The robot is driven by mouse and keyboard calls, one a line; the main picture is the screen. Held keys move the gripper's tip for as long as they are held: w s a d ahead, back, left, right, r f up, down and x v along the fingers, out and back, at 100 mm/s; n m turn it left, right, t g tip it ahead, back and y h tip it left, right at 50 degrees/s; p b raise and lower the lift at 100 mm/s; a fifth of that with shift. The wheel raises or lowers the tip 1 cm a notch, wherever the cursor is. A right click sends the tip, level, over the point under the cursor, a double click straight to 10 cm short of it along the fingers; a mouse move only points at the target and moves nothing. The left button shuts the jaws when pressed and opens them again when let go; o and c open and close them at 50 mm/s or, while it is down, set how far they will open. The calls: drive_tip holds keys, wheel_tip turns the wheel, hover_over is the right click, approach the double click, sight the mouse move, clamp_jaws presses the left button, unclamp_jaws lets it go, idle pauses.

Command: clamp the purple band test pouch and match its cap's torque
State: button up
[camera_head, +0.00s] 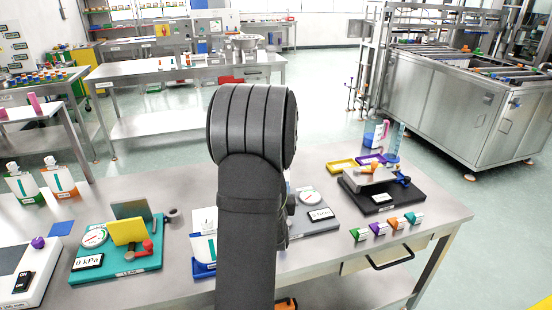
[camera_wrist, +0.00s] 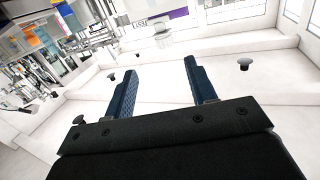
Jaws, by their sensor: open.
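In the wrist view my gripper (camera_wrist: 160,66) is open, with two blue fingers apart and nothing between them. A white surface marked TEST with a purple band (camera_wrist: 179,12) is at the top edge, beyond the fingertips; a pale round part (camera_wrist: 163,38) is below it. I cannot tell if this is the purple band pouch. In the head view my arm hides the gripper. A white pouch (camera_head: 203,220) stands in a blue holder, partly behind my arm, its band not visible. The teal clamp station (camera_head: 115,275) has a yellow plate, a gauge and a 0 kPa display.
A black station (camera_head: 410,205) with an orange part stands at the right, behind several small coloured blocks (camera_head: 397,223). A grey gauge station (camera_head: 320,222) is partly behind my arm. Green-band (camera_head: 22,183) and orange-band (camera_head: 57,178) pouches stand at the left.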

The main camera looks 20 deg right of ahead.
drive_tip(key=r+x, duration=0.1)
drive_tip(key=x, duration=1.5)
drive_tip(key=shift+w+r+n+t, duration=0.3)
drive_tip(key=shift+w+r+t, duration=0.05)
drive_tip(key=shift+r+t, duration=0.05)
drive_tip(key=shift+a, duration=0.15)
drive_tip(key=shift+c, duration=0.2)
drive_tip(key=c, duration=0.9)
